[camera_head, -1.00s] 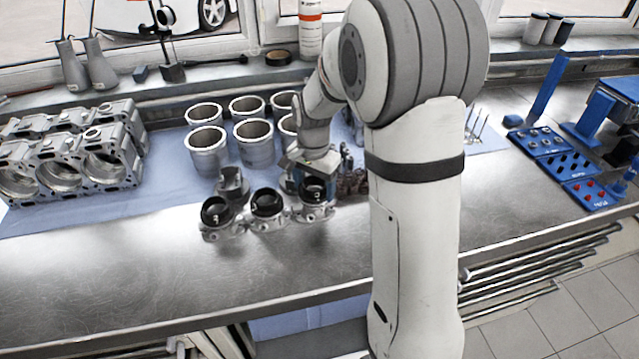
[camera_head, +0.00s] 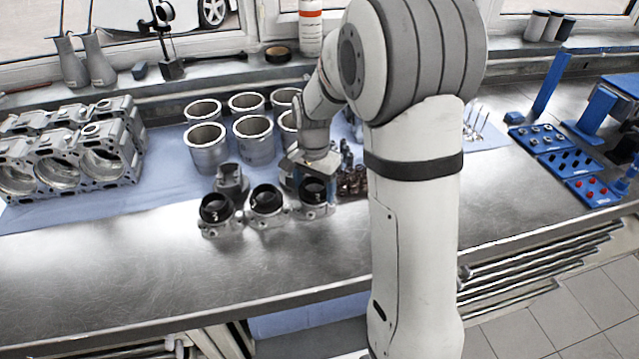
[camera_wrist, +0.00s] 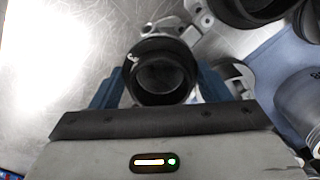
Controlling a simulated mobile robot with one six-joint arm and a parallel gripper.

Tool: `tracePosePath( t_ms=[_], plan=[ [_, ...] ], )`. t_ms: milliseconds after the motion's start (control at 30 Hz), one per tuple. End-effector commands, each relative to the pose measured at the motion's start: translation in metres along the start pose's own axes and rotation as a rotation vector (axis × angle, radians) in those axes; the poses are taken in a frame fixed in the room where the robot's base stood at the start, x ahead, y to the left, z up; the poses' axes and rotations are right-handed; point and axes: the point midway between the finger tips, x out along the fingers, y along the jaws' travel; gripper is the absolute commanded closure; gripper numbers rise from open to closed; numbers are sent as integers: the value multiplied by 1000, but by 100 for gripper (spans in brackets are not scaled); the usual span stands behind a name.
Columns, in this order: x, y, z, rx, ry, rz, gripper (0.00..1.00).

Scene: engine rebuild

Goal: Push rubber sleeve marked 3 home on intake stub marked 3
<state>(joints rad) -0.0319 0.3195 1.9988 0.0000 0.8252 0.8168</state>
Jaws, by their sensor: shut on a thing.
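My gripper (camera_wrist: 160,88) is shut on a black rubber sleeve (camera_wrist: 160,72), with a blue finger on either side of it. The sleeve has a small white mark, which looks like a 3, on its rim. In the head view this sleeve (camera_head: 314,190) is the rightmost of three, upright at the metal intake stub (camera_head: 317,212) below it. How far it sits down over the stub is hidden by the sleeve itself and the fingers. My gripper (camera_head: 306,174) reaches it from behind.
Two more stubs carry black sleeves to the left, one in the middle (camera_head: 266,199) and one at the left (camera_head: 215,208). Several metal cylinder liners (camera_head: 254,142) stand behind on the blue mat. An engine block (camera_head: 70,155) lies far left. The bench front (camera_head: 150,270) is clear.

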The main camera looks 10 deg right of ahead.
Motion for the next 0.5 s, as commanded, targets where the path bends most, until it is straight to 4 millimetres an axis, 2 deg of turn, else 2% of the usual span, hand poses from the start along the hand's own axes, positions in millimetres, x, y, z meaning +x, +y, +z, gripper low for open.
tracePosePath(
  t_ms=[100, 133, 400, 500],
  plan=[
    [0, 0, 0, 0, 1, -1, 52],
    [0, 0, 0, 0, 1, -1, 28],
    [-1, 0, 0, 0, 1, -1, 6],
    [-1, 0, 0, 0, 1, -1, 5]
  ],
)
